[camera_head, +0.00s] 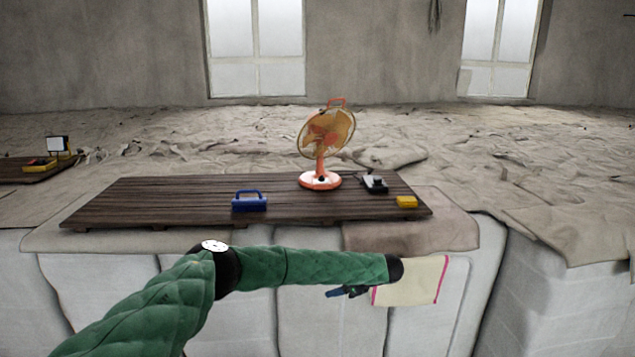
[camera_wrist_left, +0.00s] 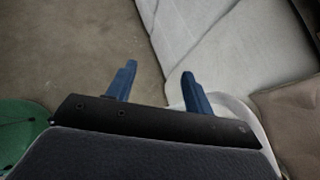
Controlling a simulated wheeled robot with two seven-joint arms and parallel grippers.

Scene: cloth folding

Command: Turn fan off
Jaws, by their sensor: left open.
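An orange fan (camera_head: 325,135) with a round cage and a round base (camera_head: 320,180) stands upright on a dark slatted wooden board (camera_head: 150,200) in the head view. Its switch is too small to make out. My left gripper (camera_head: 338,293) is below and in front of the board, well apart from the fan. In the left wrist view its two blue fingers (camera_wrist_left: 156,84) are spread with nothing between them. The fan is not in the left wrist view. My right gripper is in neither view.
A blue-handled object (camera_head: 249,201) sits on the board left of the fan. A grey-black device (camera_head: 375,184) and a yellow block (camera_head: 407,202) sit to its right. A pale cloth with a pink edge (camera_head: 425,283) hangs by my left arm. White padded blocks (camera_head: 300,312) stand under the board.

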